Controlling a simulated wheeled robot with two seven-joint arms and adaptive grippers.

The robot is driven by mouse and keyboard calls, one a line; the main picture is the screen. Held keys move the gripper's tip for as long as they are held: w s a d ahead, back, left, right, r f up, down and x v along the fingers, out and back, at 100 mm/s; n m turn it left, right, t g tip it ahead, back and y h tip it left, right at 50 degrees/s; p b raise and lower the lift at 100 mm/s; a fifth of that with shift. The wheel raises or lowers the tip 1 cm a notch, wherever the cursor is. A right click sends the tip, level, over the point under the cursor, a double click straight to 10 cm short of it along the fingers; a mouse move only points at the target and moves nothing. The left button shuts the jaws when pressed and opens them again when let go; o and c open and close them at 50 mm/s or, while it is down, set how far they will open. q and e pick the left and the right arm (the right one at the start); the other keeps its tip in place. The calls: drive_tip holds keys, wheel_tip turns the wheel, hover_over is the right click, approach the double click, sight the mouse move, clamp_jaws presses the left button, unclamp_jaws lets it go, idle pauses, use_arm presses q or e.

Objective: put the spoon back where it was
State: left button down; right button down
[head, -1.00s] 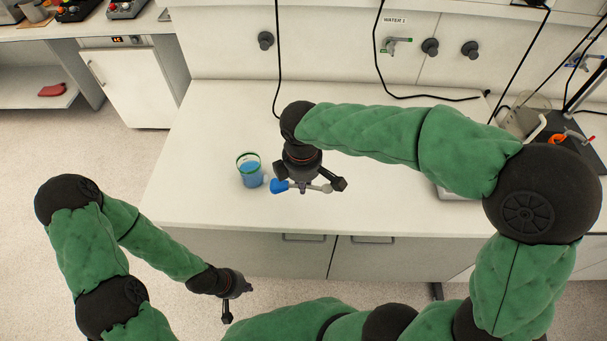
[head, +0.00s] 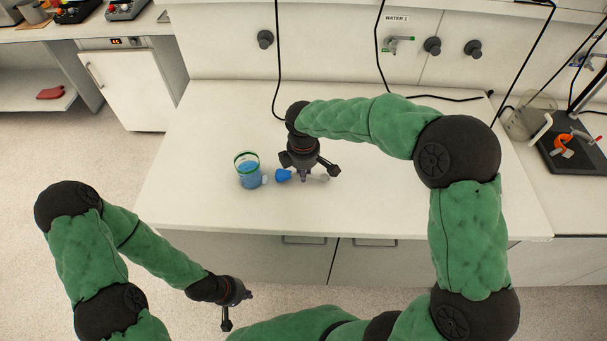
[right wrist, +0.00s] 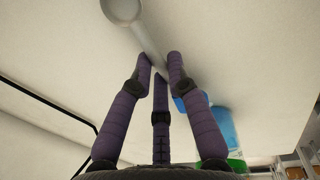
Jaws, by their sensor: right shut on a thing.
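The spoon has a blue handle end (head: 283,175) and a pale grey bowl (head: 321,178); it lies roughly level, left to right, in the head view. My right gripper (head: 305,177) points down and is shut on its middle. In the right wrist view the grey bowl (right wrist: 121,10) and shaft stick out past the fingertips (right wrist: 160,66). Whether the spoon touches the counter is unclear. My left gripper (head: 238,308) hangs low in front of the counter, away from the spoon; its finger gap is not clear.
A clear beaker with blue liquid and a green rim (head: 247,172) stands just left of the spoon. The white counter (head: 400,205) is mostly bare. A black cable (head: 277,60) hangs behind. A dark device with an orange part (head: 575,150) stands at the far right.

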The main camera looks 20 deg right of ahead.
drive_tip(key=shift+f, duration=0.45)
drive_tip(key=shift+f, duration=0.15)
drive_tip(key=c, duration=1.2)
unclamp_jaws()
wheel_tip(320, 180, up, 12)
drive_tip(key=s+p, duration=0.1)
drive_tip(key=p, duration=0.2)
drive_tip(key=shift+s+a, duration=0.15)
drive_tip(key=shift+a, duration=0.05)
